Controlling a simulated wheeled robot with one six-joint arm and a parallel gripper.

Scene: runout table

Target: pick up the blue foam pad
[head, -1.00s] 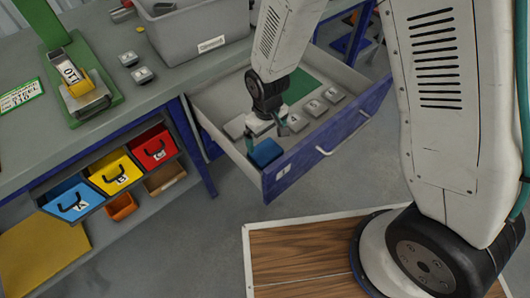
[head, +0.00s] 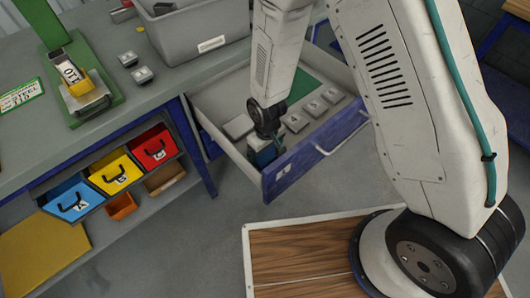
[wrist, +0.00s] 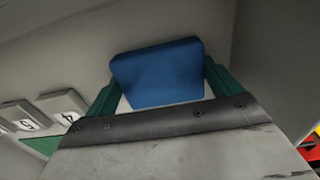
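The blue foam pad (head: 264,155) lies in the near front corner of the open drawer, partly hidden by my gripper. My gripper (head: 268,140) points down over it inside the drawer. In the wrist view the pad (wrist: 160,74) sits between the two green fingers of my gripper (wrist: 160,78). The fingers stand wide apart, one by each side edge of the pad. I see no clear sign of them squeezing it or of the pad being lifted.
The drawer (head: 320,150) has a blue front close to my gripper and holds several numbered grey tiles (head: 295,121) and a green patch. A grey bin (head: 195,38) stands on the bench, with coloured bins (head: 115,172) below. A wooden-topped platform (head: 300,268) is in front.

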